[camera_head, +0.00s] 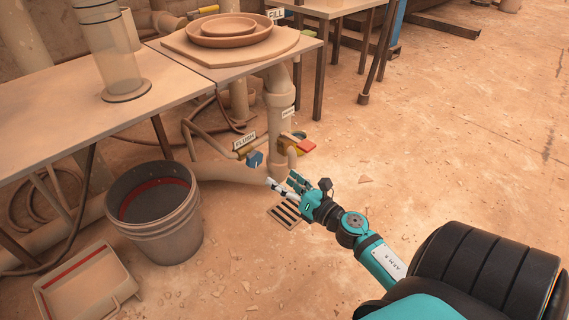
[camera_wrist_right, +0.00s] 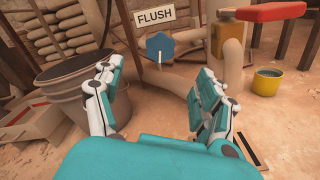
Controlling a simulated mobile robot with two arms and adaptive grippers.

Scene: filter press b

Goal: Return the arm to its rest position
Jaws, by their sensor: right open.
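My right arm reaches in from the lower right in the head view. Its gripper (camera_head: 283,186) is over the floor by a drain grate, short of the pipes. In the right wrist view the right gripper (camera_wrist_right: 155,100) has its two fingers wide apart with nothing between them. A blue valve handle (camera_head: 254,159) by the FLUSH label is ahead of the gripper; in the wrist view the blue handle (camera_wrist_right: 160,47) shows beyond the gap between the fingers. The fingers look apart from it. My left gripper is in neither view.
A red handle (camera_head: 306,146) is on the pipe to the right of the blue one. A grey bucket (camera_head: 165,238) and a shallow tray (camera_head: 75,292) stand at left, below the table (camera_head: 60,125). The drain grate (camera_head: 285,215) lies under the gripper. The floor at right is open.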

